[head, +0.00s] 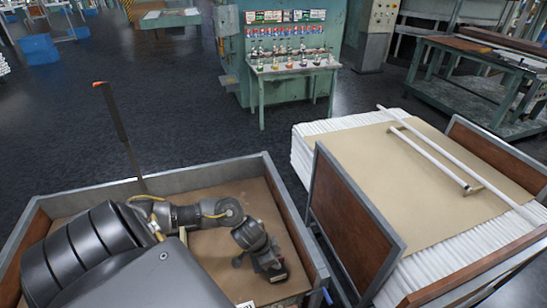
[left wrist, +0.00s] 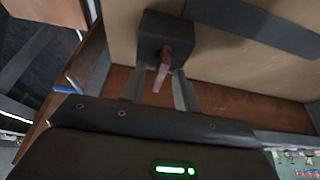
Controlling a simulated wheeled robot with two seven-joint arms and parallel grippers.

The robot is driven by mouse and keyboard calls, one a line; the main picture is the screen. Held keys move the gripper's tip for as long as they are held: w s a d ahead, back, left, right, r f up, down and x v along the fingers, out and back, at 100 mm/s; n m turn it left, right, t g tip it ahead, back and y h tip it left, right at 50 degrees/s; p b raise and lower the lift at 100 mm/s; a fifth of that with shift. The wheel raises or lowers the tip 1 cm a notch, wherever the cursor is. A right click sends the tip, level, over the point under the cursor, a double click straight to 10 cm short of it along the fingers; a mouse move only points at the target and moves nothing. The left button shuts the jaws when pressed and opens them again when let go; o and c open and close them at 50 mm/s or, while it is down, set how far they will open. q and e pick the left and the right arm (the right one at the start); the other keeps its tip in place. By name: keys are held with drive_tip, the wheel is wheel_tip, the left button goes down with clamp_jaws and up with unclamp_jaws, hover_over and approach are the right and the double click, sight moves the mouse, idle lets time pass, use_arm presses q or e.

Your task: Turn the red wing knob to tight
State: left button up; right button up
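The red wing knob (left wrist: 163,69) shows in the left wrist view, sticking out of a dark square block (left wrist: 167,34). My left gripper (left wrist: 160,84) is open, with one grey finger on each side of the knob. A gap shows between the knob and each finger. In the head view my left gripper (head: 270,265) is low inside a wood-panelled, metal-framed crate (head: 205,178). I cannot make out the knob in the head view. My right gripper is not in view.
The crate walls stand close around my left arm. A black post with an orange tip (head: 101,85) rises at the crate's back edge. To the right is a stack of white tubes (head: 310,165) under a brown sheet (head: 375,165). Dark floor (head: 130,70) lies open behind.

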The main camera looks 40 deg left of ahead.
use_arm(q)
clamp_jaws()
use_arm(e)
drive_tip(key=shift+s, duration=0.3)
